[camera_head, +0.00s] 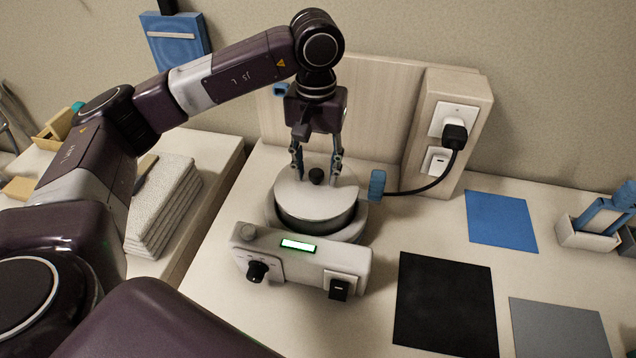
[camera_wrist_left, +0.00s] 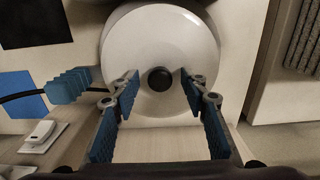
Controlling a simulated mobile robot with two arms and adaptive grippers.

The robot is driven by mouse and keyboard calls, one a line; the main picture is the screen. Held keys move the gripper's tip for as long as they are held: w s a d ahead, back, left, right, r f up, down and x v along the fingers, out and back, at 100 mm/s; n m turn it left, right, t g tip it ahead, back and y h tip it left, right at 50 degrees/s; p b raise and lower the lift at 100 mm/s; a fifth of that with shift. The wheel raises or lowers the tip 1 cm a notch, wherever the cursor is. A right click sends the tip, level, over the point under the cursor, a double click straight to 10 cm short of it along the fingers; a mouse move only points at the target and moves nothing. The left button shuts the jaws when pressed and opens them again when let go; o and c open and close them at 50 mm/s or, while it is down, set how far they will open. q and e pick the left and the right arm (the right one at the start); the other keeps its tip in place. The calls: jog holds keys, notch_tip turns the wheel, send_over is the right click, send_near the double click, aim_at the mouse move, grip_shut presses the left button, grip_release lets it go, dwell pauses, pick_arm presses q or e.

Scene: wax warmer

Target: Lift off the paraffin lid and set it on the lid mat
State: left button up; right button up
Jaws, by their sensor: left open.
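The paraffin lid (camera_head: 296,194) is a round white cover with a dark knob (camera_head: 316,176) in its middle. It sits on the wax warmer (camera_head: 300,262), a white unit with a lit display and a dial. My left gripper (camera_head: 317,176) is above the lid with its fingers open on either side of the knob. In the left wrist view the lid (camera_wrist_left: 165,40) fills the centre, and the knob (camera_wrist_left: 160,78) shows between the open fingertips with gaps on both sides. Black, blue and grey mats lie to the right; which is the lid mat I cannot tell. My right gripper is not in view.
A black mat (camera_head: 444,305), a blue mat (camera_head: 501,221) and a grey mat (camera_head: 558,330) lie flat and empty. A blue-ridged piece (camera_head: 377,185) sticks out beside the warmer. A black cord runs to the outlet box (camera_head: 450,125). Folded towels (camera_head: 165,205) lie left.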

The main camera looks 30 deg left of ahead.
pick_arm(q)
jog(key=shift+b, duration=0.35)
dwell(0.4)
grip_shut()
